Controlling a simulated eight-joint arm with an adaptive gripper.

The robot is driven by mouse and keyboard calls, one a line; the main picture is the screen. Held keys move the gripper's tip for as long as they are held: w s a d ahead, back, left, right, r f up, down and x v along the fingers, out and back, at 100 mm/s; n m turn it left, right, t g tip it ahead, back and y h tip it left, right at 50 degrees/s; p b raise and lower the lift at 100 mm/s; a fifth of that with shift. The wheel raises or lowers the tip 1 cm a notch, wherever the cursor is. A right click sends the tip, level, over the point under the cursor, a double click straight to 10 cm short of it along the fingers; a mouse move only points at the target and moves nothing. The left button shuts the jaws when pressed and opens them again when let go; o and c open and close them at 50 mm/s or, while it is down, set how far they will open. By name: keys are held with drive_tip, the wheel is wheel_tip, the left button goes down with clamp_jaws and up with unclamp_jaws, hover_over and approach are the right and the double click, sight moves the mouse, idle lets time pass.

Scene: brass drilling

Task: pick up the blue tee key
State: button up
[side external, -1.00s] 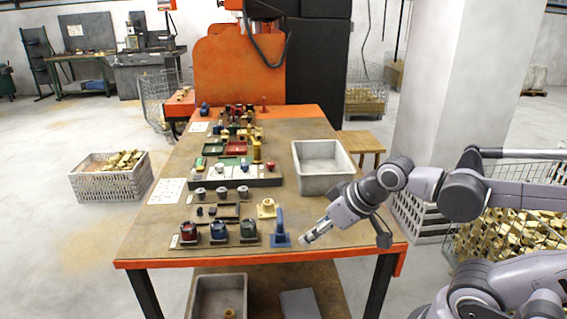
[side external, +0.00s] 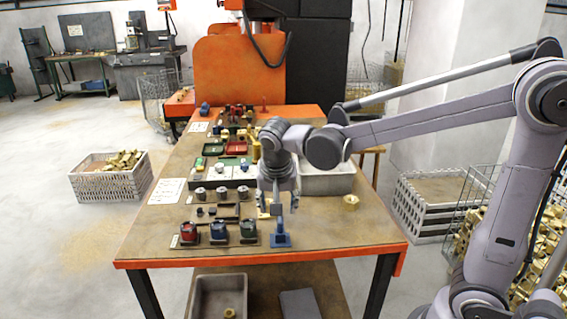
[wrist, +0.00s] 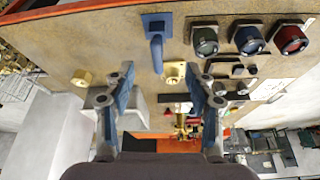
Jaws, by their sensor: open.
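The blue tee key (side external: 280,229) stands upright on a square blue base (side external: 281,241) near the front edge of the bench. In the wrist view the blue tee key (wrist: 156,48) shows at the top, beyond my fingertips. My gripper (side external: 278,208) points down, just behind and above the key, and partly covers its top in the side view. In the wrist view my gripper (wrist: 158,74) has its two fingers well apart with nothing held between them. Whether a finger touches the key I cannot tell.
Red, blue (side external: 219,231) and green (side external: 248,229) round pieces stand left of the key. A cream-yellow block (wrist: 174,72) lies close behind it. A brass piece (side external: 351,202) and a grey bin (side external: 330,184) are to the right. The bench front right of the key is clear.

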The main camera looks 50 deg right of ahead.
hover_over(280, 231)
drive_tip(key=a, duration=0.1)
wheel_tip(280, 231, down, 5)
drive_tip(key=shift+m, duration=0.3)
drive_tip(key=shift+s+x, duration=0.2)
drive_tip(key=shift+x, duration=1.2)
drive_tip(key=shift+s+x, duration=0.15)
drive_tip(key=shift+x, duration=1.25)
clamp_jaws()
